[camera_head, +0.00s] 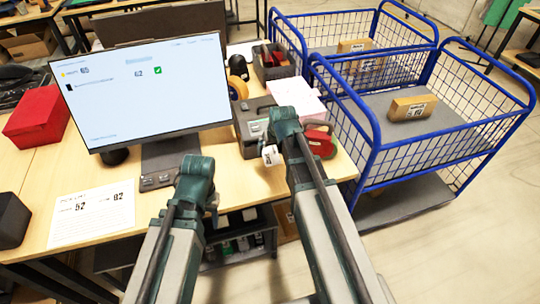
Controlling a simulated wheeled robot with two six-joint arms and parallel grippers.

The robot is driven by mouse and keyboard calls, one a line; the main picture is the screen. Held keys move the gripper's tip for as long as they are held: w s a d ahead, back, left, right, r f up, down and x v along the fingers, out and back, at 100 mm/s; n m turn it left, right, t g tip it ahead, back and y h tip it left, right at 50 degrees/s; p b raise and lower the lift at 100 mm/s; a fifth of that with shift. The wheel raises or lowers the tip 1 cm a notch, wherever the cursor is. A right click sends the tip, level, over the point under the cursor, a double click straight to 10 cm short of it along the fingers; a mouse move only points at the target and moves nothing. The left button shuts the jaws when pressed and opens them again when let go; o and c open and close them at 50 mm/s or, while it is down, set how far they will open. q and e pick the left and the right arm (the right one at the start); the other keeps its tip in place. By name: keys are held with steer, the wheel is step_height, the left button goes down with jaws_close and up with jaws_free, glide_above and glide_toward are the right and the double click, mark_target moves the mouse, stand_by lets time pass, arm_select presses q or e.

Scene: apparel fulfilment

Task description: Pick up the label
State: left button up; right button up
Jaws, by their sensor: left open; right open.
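A dark grey device (246,122) like a label printer stands on the table right of the monitor. A small pale patch on its front (257,128) may be the label, but it is too small to be sure. My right gripper (271,156) is just in front of this device, above the table. Its fingers are mostly hidden by my wrist, and I see nothing clearly held in it. My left gripper (212,200) is further left, over the table's front edge, mostly hidden behind my arm. Both grippers are open.
A monitor (140,85) stands at the left, with a printed sheet (90,213) and red box (37,117) near it. Papers (297,97), a tape roll (238,87) and a red item (319,143) crowd the right end.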

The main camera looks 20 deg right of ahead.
mark_target(270, 154)
steer(key=b+x, duration=0.4)
steer(key=x, duration=0.1)
steer(key=shift+w, duration=0.15)
steer(key=c, duration=0.7)
